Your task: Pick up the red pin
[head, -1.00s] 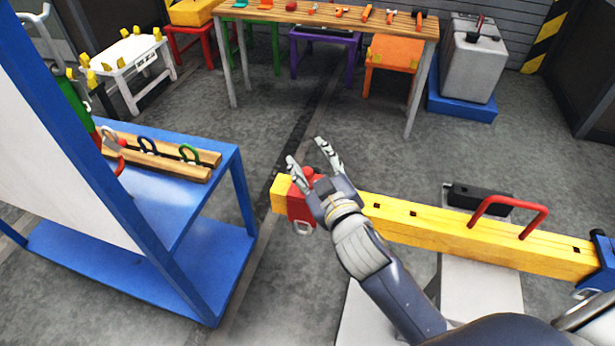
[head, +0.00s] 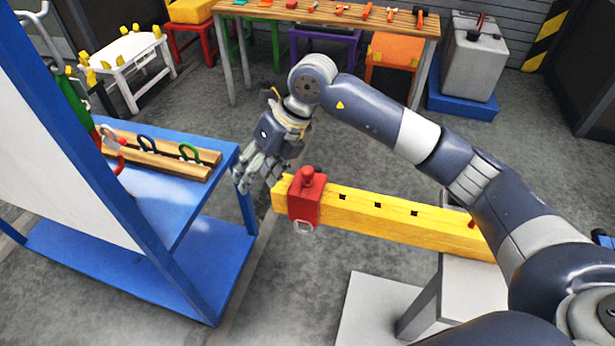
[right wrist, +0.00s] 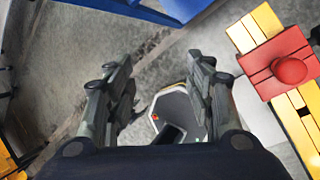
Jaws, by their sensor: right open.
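A rack of two wooden bars (head: 165,163) lies on the blue table (head: 190,210) at the left. It holds loop-handled pins: a red one (head: 121,163) at its left end, a dark blue one (head: 147,144) and a green one (head: 189,152). The red pin's lower part is hard to make out. My right gripper (head: 258,172) points down, open and empty, between the table's right edge and the yellow beam's end. Its parted fingers also show in the right wrist view (right wrist: 155,78), with floor between them. My left gripper is out of view.
A yellow beam (head: 395,218) carries a red block (head: 304,203) with a round knob, close right of my gripper; the block also shows in the right wrist view (right wrist: 280,62). A white panel (head: 50,165) in a blue frame stands at the left.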

